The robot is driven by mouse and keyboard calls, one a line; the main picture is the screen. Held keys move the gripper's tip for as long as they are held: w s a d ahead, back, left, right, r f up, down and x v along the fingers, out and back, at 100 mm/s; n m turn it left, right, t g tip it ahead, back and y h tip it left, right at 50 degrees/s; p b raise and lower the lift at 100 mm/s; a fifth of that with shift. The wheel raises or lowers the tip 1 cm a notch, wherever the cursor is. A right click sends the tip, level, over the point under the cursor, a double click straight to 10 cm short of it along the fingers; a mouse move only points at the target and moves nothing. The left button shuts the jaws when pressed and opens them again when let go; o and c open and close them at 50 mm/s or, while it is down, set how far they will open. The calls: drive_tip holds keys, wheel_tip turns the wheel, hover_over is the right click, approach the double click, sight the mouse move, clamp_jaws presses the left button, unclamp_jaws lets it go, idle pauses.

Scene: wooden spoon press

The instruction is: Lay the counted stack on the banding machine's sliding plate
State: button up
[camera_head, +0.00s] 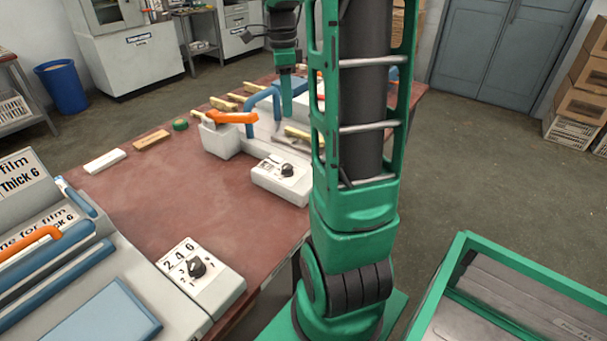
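My gripper (286,98) hangs over the far part of the red-brown table, beside a machine with a blue frame (262,98) and an orange lever (232,117). Its green finger points down; I cannot tell whether it is open or shut, or holds anything. Several small wooden pieces (222,104) lie on the table left of the frame. A pale yellow strip (297,133) lies right of the frame. No counted stack can be made out clearly. A second machine (40,260) with film labels stands at the near left. I cannot tell which is the banding machine; no sliding plate is identifiable.
The table (190,205) is clear in its middle. Knob boxes stand at centre (283,178) and near left (203,276). A green-framed bin (525,262) stands right.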

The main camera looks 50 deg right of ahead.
drive_tip(key=s+a+f+n, duration=0.3)
drive_tip(key=s+a+n, duration=0.5)
drive_tip(key=s+n, duration=0.2)
drive_tip(key=s+a+f+n, duration=0.3)
drive_tip(key=s+a+n, duration=0.5)
drive_tip(key=s+n, duration=0.2)
drive_tip(key=shift+s+a+f+y, duration=0.25)
drive_tip(key=shift+s+f+y, duration=0.05)
drive_tip(key=shift+s, duration=0.2)
